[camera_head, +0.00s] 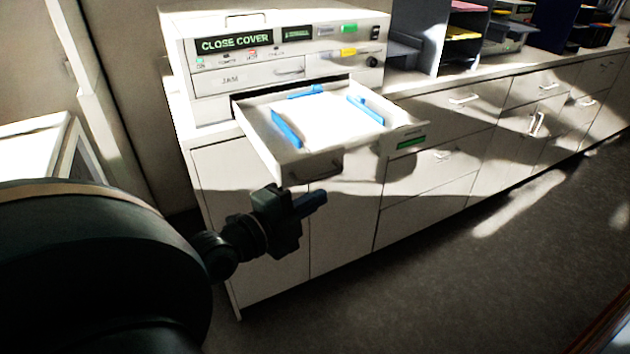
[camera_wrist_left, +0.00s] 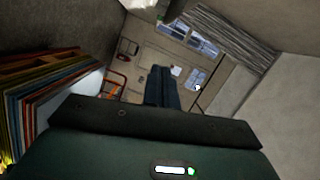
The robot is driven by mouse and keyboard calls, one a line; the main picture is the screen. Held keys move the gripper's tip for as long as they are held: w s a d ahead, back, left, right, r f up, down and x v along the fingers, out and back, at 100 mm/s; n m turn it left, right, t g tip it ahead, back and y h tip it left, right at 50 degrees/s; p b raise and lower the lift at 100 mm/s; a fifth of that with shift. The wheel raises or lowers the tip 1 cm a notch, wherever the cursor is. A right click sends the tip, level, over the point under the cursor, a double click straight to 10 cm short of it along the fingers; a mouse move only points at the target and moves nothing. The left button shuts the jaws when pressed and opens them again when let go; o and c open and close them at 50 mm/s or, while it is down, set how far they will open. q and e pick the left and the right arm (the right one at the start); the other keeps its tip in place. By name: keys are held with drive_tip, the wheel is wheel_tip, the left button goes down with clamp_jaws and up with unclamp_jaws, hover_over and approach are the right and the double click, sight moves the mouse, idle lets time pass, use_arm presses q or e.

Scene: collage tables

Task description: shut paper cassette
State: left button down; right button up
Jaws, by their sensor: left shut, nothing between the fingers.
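The paper cassette (camera_head: 297,166) is a white drawer pulled well out of the front of a white printer (camera_head: 220,80). White paper with blue guides (camera_head: 330,118) lies in it. The cassette has a dark handle on its front and a green label (camera_head: 411,141) near its right end. The printer's display reads CLOSE COVER. My left gripper (camera_head: 312,203) is shut and empty, in front of and below the cassette front, apart from it. In the left wrist view the shut fingers (camera_wrist_left: 161,88) point away toward the room. My right gripper is not in view.
The printer stands on a long white cabinet (camera_head: 340,225) with drawers and doors. Paper trays and organisers (camera_head: 467,30) stand farther right on the counter. The dark floor (camera_head: 450,270) in front of the cabinet is clear. A white-framed object (camera_head: 45,150) stands at the left.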

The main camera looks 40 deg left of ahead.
use_arm(q)
drive_tip(key=shift+w+a+f+p, duration=0.1)
drive_tip(key=shift+w+a+f, duration=0.05)
drive_tip(key=shift+w+a, duration=0.5)
drive_tip(key=shift+w+a+f+p, duration=0.2)
drive_tip(key=shift+w+a, duration=0.2)
drive_tip(key=shift+w, duration=0.4)
drive_tip(key=shift+w+a+f+p, duration=0.1)
drive_tip(key=shift+w+a+f, duration=0.05)
drive_tip(key=shift+w+a, duration=0.5)
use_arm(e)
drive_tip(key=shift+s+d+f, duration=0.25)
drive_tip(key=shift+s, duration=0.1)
use_arm(q)
drive_tip(key=shift+d, duration=0.1)
drive_tip(key=shift+w, duration=0.1)
